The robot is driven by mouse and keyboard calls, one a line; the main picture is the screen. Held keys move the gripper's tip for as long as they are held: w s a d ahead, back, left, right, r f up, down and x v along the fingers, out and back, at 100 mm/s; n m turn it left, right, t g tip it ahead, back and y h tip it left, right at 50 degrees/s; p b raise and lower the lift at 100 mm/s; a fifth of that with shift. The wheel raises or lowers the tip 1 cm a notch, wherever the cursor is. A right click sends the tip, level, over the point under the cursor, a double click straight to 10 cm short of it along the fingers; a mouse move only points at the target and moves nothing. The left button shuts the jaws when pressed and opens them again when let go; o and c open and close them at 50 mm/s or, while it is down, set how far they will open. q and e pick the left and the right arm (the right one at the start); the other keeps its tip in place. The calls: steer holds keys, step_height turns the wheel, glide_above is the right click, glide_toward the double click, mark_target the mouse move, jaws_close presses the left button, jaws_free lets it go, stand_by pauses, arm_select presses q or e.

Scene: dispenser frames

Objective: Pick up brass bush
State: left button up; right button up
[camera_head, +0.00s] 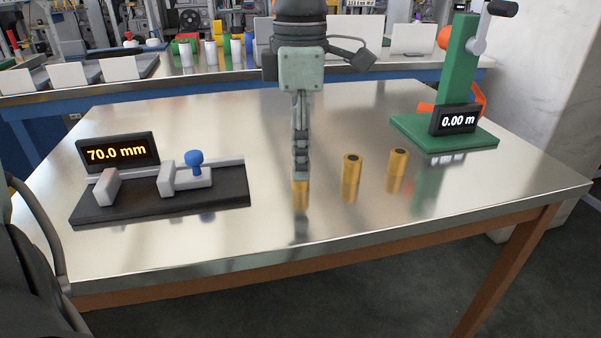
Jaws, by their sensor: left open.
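Three brass bushes stand on the steel table. The left one (301,187) is directly below my left gripper (301,172), its upper part hidden by the fingers. The middle bush (352,168) and the right bush (398,161) stand upright to the right, each with a dark hole in its top. My left gripper points straight down, seen edge-on, with its fingertips at the left bush. It is open; whether the fingers touch the bush cannot be told. My right gripper is not in view.
A dark measuring fixture (215,195) with a 70.0 mm display (118,151) and a blue knob (195,160) lies at the left. A green press (457,80) reading 0.00 m stands at the back right. The table (250,240) is clear in front.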

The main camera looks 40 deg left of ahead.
arm_select(q)
steer(key=shift+f, duration=1.45)
steer(key=shift+c, duration=0.6)
steer(key=shift+r, duration=0.1)
jaws_close()
